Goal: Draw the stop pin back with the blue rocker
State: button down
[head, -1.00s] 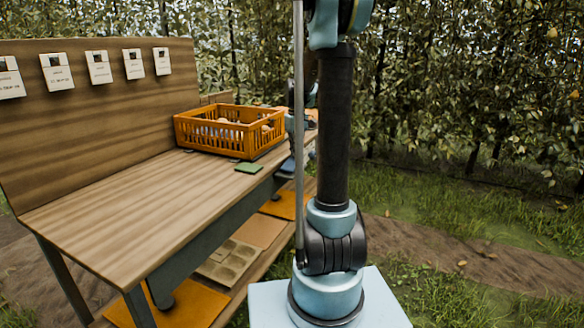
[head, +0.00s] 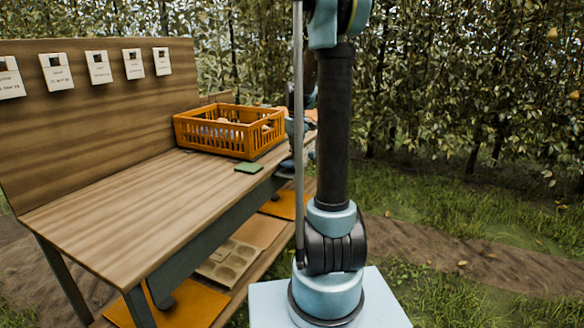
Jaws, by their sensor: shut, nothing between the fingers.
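A small dark blue shape (head: 287,164) shows at the bench's right edge, beside my arm's upright link. It is too small to tell whether it is the blue rocker. I cannot make out the stop pin. Light-blue and dark parts of my far arm show beside the upright link, near the crate's right end. My gripper's fingers cannot be made out there; the upright link and rod cover much of that spot.
An orange crate (head: 215,138) with pale fruit stands on the wooden bench (head: 130,200). A green pad (head: 248,167) lies before it. Labels (head: 100,68) hang on the backboard. A lower shelf holds orange mats (head: 180,305) and a tray (head: 228,262). Grass lies right.

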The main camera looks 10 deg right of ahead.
notch_tip(320, 180, up, 7)
dwell(0.9)
jog(key=shift+s, duration=0.1)
jog(key=s+a+m, duration=0.1)
jog(key=s, duration=1.1)
jog(key=s+f+m, duration=0.1)
jog(key=s+f, duration=0.3)
jog(key=s, duration=0.4)
jog(key=s+a+f+m+t, duration=0.1)
jog(key=s+f, duration=0.4)
jog(key=s, duration=0.2)
jog(key=s+f+m+t, duration=0.1)
jog(key=s+f, duration=0.3)
jog(key=s, duration=0.4)
jog(key=shift+s+a+f+m, duration=0.3)
jog(key=shift+f+m, duration=0.05)
jog(key=shift+m, duration=0.05)
